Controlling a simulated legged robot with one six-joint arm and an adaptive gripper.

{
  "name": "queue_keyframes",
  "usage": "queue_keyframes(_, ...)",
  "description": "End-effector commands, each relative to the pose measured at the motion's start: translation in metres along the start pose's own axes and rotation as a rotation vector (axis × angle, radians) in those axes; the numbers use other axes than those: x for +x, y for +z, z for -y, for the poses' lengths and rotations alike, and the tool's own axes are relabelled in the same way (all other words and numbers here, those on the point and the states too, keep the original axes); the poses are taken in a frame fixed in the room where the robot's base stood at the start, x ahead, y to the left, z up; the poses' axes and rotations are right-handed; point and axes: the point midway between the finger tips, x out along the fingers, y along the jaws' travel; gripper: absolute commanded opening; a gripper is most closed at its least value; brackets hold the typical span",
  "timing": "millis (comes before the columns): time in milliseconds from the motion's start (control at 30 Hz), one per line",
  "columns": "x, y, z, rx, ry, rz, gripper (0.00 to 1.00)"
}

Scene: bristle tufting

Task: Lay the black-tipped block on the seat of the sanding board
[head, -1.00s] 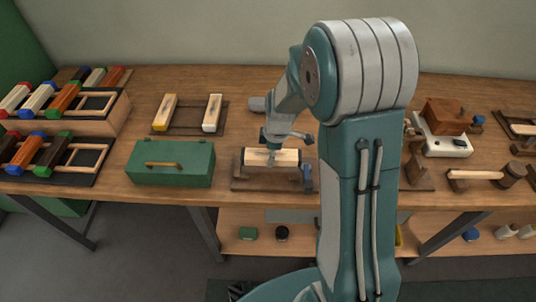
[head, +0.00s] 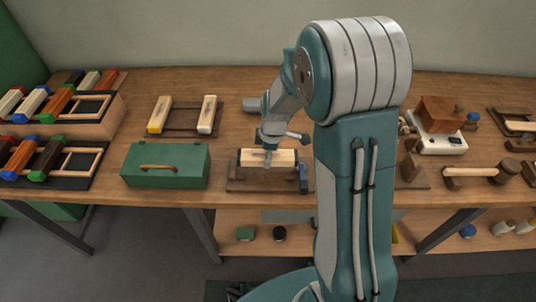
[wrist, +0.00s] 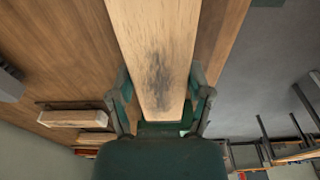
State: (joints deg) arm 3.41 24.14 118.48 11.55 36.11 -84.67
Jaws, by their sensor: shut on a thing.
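My gripper (head: 268,146) is over a dark brown board (head: 262,184) at the middle front of the bench. It is shut on a pale wooden block (head: 284,157), which lies level across or just above that board; I cannot tell whether they touch. In the wrist view the block (wrist: 158,45) runs between both fingers (wrist: 160,95) and has a dark smudge on its face. No black tip shows clearly on it. I cannot tell for sure which board is the sanding board.
A green box (head: 167,178) stands left of the board. Behind it a dark frame (head: 183,133) bears a yellow-tipped block (head: 159,115) and a white-tipped one (head: 207,114). Racks of colour-tipped blocks (head: 47,158) are at far left. A white device (head: 440,145) stands right of my arm.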

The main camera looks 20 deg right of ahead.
Motion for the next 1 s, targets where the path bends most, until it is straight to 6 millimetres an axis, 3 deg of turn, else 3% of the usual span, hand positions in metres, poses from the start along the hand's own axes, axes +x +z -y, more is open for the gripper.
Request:
queue_keyframes(500, 0.001, -0.001, 0.000, 0.000, 0.000, 0.000, 0.09)
queue_keyframes(1000, 0.015, 0.001, 0.000, -0.001, 0.000, 0.000, 0.09)
